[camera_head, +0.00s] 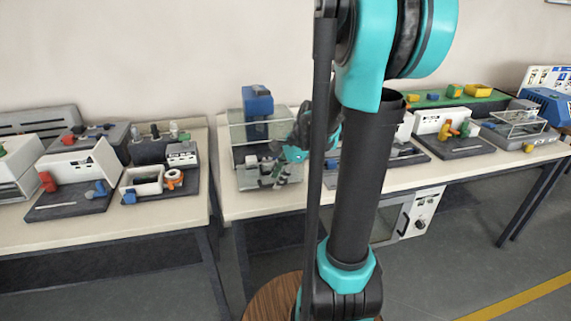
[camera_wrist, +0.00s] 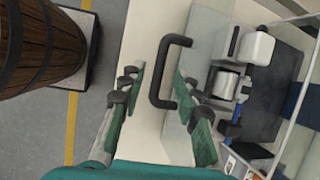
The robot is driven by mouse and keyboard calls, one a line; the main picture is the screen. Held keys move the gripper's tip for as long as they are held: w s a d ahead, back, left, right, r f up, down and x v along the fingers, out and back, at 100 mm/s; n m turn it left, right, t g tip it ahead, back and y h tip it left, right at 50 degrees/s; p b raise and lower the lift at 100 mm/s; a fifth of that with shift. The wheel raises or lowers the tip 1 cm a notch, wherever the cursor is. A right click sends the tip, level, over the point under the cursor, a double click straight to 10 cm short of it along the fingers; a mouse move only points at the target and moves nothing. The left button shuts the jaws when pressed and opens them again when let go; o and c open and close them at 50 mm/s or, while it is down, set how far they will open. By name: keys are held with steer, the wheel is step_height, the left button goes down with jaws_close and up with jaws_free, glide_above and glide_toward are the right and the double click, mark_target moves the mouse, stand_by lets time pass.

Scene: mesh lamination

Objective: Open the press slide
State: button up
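The press (camera_head: 257,103) stands on the table, with a blue top and clear guard panels; its inside also shows in the wrist view (camera_wrist: 260,105). A black U-shaped handle (camera_wrist: 156,75) sticks out from a clear panel in the wrist view. My gripper (camera_wrist: 157,82) is open, with its fingers on either side of the handle bar's line. I see no finger closed on the bar, and cannot tell whether the bar is fully between the fingertips. In the head view my gripper (camera_head: 283,174) is small at the press's front, and the handle cannot be made out there.
The table's pale front edge (camera_wrist: 140,45) runs below the handle. A wooden barrel-like thing (camera_wrist: 40,45) fills the upper left of the wrist view. Other devices stand on both sides, such as a station with a roll (camera_head: 172,178). A gap separates the two tables.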

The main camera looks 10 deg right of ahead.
steer(key=v, duration=1)
steer(key=shift+r, duration=0.3)
steer(key=shift+d, duration=0.1)
steer(key=s+a+f+n+t+h, duration=0.1)
steer(key=s+f+n+h, duration=0.3)
steer(key=s+f+n, duration=1)
steer(key=f+n+t, duration=0.1)
steer(key=n, duration=0.2)
steer(key=shift+a+f+h, duration=0.25)
steer(key=shift+f+h, duration=0.05)
steer(key=shift+f, duration=0.05)
stand_by(0.6)
